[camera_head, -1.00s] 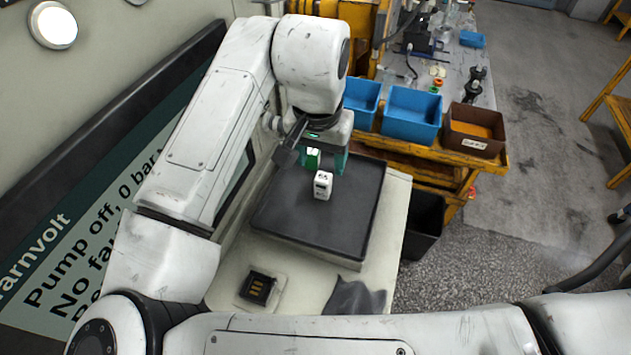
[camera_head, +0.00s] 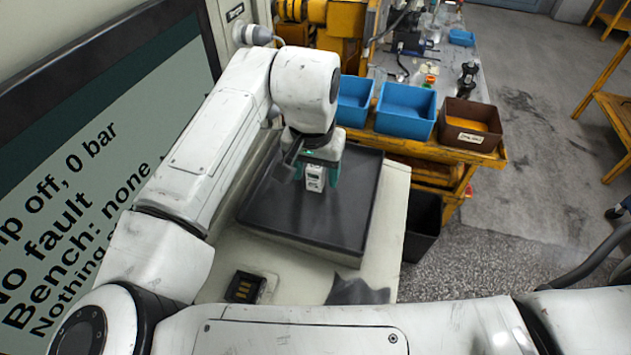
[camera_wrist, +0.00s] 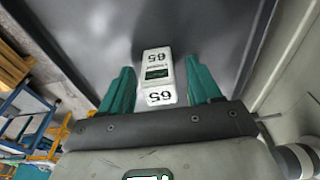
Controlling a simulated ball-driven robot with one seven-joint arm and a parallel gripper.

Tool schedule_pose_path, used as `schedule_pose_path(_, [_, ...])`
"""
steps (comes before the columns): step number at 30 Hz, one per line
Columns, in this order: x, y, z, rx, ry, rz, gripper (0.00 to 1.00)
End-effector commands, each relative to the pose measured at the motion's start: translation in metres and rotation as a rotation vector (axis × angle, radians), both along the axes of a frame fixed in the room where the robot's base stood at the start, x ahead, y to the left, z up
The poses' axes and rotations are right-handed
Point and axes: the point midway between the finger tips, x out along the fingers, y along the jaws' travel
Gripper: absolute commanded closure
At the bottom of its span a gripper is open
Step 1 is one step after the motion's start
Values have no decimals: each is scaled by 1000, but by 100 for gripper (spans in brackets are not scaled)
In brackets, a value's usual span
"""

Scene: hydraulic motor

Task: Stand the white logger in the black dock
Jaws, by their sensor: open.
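The black dock (camera_head: 245,287) with gold contacts sits on a pale base at the front left of the bench, apart from the tray. It looks empty.
A dark cloth (camera_head: 357,291) lies at the bench's front edge, right of the dock. Blue bins (camera_head: 405,108) and a brown bin (camera_head: 470,125) stand on the yellow bench behind. A black bin (camera_head: 422,222) is beside the bench. A large display (camera_head: 90,170) stands at left.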

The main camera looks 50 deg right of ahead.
Motion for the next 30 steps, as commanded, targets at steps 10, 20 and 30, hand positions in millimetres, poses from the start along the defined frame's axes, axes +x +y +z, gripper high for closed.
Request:
schedule_pose_path(10, [0,0,1,0,0,0,51])
schedule_pose_path(20, [0,0,1,0,0,0,82])
schedule_pose_path(30, [0,0,1,-1,0,0,99])
